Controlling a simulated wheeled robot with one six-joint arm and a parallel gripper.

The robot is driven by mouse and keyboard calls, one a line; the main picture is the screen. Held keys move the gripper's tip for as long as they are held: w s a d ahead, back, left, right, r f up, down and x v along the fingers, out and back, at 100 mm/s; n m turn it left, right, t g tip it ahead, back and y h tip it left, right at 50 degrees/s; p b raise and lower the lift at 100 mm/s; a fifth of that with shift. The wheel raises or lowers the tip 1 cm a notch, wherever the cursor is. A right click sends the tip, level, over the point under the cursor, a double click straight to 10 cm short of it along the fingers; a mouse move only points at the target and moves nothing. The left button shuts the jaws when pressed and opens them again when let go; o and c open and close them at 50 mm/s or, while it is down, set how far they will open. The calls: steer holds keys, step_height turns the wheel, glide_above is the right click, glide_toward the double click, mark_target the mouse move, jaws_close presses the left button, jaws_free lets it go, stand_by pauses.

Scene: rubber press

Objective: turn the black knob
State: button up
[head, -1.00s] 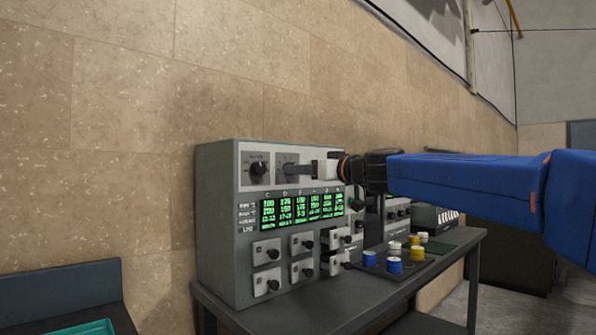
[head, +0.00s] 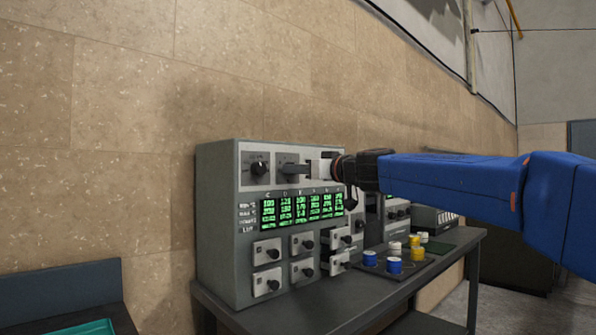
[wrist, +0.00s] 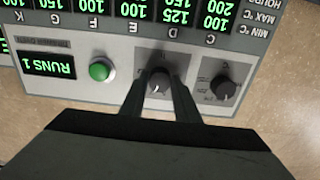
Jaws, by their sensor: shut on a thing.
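Two black knobs sit on the top row of the grey control panel (head: 222,225). In the wrist view, which is upside down, my gripper (wrist: 159,88) has one finger on each side of the middle knob (wrist: 157,80), shut on it. This knob has a pale pointer mark. The other black knob (wrist: 223,90) is to its right, untouched, with a printed scale around it. In the head view that free knob (head: 259,168) is at the panel's upper left. My gripper (head: 290,170) reaches the panel just right of it and mostly hides the held knob.
A green button (wrist: 102,70) and a "RUNS 1" display (wrist: 48,65) lie beside the held knob. Green number readouts (head: 300,209) and several small-knob modules (head: 267,252) are below. Blue, yellow and white pots (head: 394,266) stand on the bench at right.

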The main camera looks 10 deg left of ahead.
steer(key=shift+m, duration=7.8)
steer(key=o, duration=1)
steer(key=shift+o, duration=0.2)
steer(key=shift+s, duration=0.1)
